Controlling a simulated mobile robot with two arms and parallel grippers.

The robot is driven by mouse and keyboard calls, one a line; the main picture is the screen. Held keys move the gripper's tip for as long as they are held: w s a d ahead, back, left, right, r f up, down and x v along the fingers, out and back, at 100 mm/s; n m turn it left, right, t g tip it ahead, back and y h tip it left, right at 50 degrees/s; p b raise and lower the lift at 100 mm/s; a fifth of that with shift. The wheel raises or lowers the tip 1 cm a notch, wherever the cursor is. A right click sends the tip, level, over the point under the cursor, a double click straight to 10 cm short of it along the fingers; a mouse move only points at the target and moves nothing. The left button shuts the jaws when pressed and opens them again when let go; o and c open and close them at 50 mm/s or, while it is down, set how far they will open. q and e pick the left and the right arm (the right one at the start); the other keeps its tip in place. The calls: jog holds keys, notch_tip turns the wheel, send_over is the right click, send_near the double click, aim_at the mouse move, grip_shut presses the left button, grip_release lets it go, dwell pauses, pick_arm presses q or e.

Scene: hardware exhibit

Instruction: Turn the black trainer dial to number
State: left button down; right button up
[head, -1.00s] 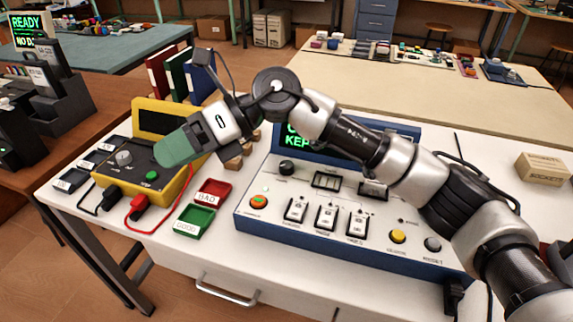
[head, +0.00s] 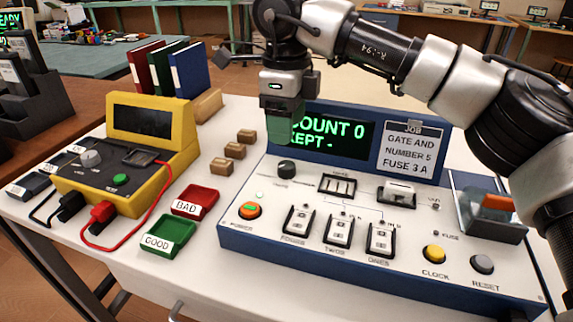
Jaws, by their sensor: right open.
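The black trainer dial (head: 287,169) is a small round knob at the upper left of the white panel of the blue trainer (head: 232,241). Its pointer mark and the lettering beside it are too small to read. My right gripper (head: 284,128) points down with green fingertips just above and behind the dial in the picture, in front of the left edge of the trainer's screen (head: 345,132). The gripper is open and does not hold anything. The screen reads COUNT 0 and KEPT -, with its left end hidden. My left gripper is not in view.
A job card (head: 408,152) reads GATE AND, NUMBER 5, FUSE 3 A. Left stand wooden blocks (head: 234,150), red BAD and green GOOD trays, and a yellow tester (head: 160,185).

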aim_at(286, 165)
notch_tip(286, 165, down, 8)
jog(key=shift+f+b, duration=0.15)
jog(key=shift+b, duration=0.55)
jog(key=c, duration=0.9)
